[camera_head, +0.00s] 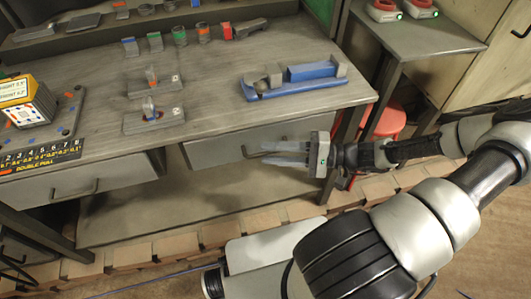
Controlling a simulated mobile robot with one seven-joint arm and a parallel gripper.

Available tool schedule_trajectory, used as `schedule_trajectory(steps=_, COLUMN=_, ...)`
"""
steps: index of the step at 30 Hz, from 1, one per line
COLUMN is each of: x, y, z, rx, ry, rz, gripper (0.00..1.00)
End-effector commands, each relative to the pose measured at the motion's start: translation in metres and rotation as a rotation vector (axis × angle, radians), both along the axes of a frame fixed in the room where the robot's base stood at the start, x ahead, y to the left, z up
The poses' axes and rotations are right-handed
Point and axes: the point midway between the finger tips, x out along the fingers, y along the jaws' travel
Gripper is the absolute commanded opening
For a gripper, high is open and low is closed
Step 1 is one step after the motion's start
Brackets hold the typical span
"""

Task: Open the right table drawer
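The right table drawer (220,148) has a light grey front under the right half of the wooden table (215,85). A dark bar handle (246,154) shows on its front, partly hidden by my gripper. My gripper (276,153) is in front of the drawer's right part, its two pale fingers pointing left toward the handle. The fingers are apart, with a gap between them. I cannot tell whether they touch or surround the handle. The drawer front looks about level with the table's edge.
A left drawer (120,179) with its own handle is under the table's left side. A blue tape-dispenser-like tool (295,82), small clamps and blocks stand on top. A red stool (388,120) and a side table (420,38) are to the right. A lower shelf lies beneath.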

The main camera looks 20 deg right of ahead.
Motion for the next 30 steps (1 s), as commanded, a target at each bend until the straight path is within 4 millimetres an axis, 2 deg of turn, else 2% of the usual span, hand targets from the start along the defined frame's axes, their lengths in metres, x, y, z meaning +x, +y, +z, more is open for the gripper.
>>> schedule_trajectory(steps=3, x=0.005, y=0.014, z=-0.001, rx=0.001, ry=-0.001, rz=0.003, gripper=0.28)
schedule_trajectory(steps=6, x=0.007, y=0.019, z=-0.002, rx=0.0, ry=0.0, rz=0.001, gripper=0.28)
schedule_trajectory(steps=15, x=0.008, y=0.02, z=-0.002, rx=0.0, ry=0.0, rz=0.0, gripper=0.28)
schedule_trajectory(steps=20, x=0.008, y=0.02, z=-0.002, rx=0.0, ry=-0.001, rz=0.0, gripper=0.03)
schedule_trajectory(steps=21, x=0.008, y=0.02, z=-0.002, rx=0.0, ry=-0.001, rz=0.001, gripper=0.0)
schedule_trajectory(steps=30, x=0.006, y=0.02, z=-0.001, rx=0.0, ry=0.0, rz=0.0, gripper=0.0)
